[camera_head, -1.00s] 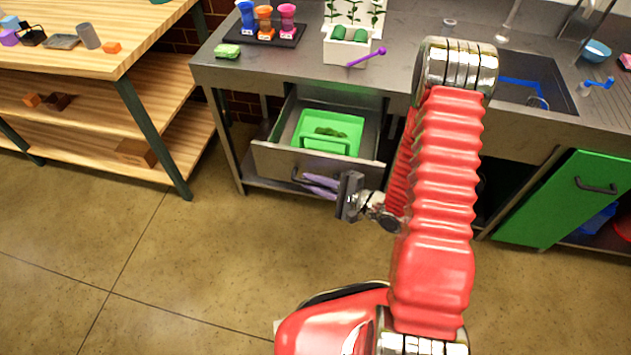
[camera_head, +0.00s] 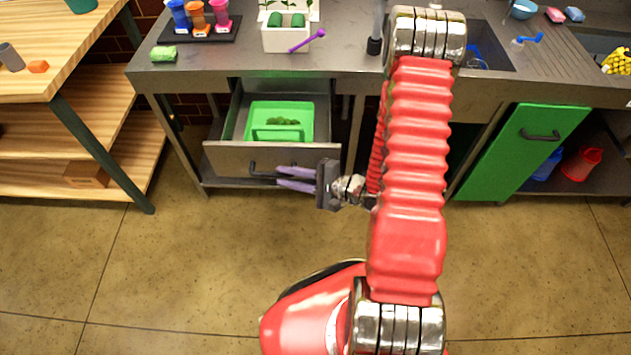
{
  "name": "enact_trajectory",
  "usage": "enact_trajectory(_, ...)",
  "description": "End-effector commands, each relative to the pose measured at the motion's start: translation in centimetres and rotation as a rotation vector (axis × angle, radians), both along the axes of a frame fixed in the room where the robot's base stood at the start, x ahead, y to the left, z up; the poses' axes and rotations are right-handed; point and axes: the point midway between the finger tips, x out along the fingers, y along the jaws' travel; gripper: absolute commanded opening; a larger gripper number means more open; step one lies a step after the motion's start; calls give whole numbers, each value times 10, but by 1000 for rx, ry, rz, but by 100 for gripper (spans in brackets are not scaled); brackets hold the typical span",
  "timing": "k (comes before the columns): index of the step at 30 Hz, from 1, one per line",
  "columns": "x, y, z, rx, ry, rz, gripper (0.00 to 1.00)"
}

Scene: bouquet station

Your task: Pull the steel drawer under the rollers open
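The steel drawer (camera_head: 225,158) under the counter stands pulled out, and its inside shows from above. A green tray (camera_head: 310,122) with a darker green clump (camera_head: 283,121) in it sits inside. A dark bar handle (camera_head: 262,174) is on the drawer front. My gripper (camera_head: 280,178) is at this handle, reaching in from the right. Its two purple-grey fingers lie closely above and below the bar and look shut on it. The fingers and the dark palm hide the handle's right part.
A green cabinet door (camera_head: 520,150) stands to the right of my red arm. A wooden shelf table (camera_head: 110,60) is at the left. On the steel counter (camera_head: 220,72) are a white planter (camera_head: 285,38), a green sponge (camera_head: 163,53) and several coloured tubes. The floor in front is clear.

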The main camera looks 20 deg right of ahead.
Motion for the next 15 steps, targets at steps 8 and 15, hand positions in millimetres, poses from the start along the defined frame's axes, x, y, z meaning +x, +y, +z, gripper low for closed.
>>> enact_trajectory(8,-23,-22,7,1,1,-4,20)
enact_trajectory(15,-41,-39,12,1,0,-3,20)
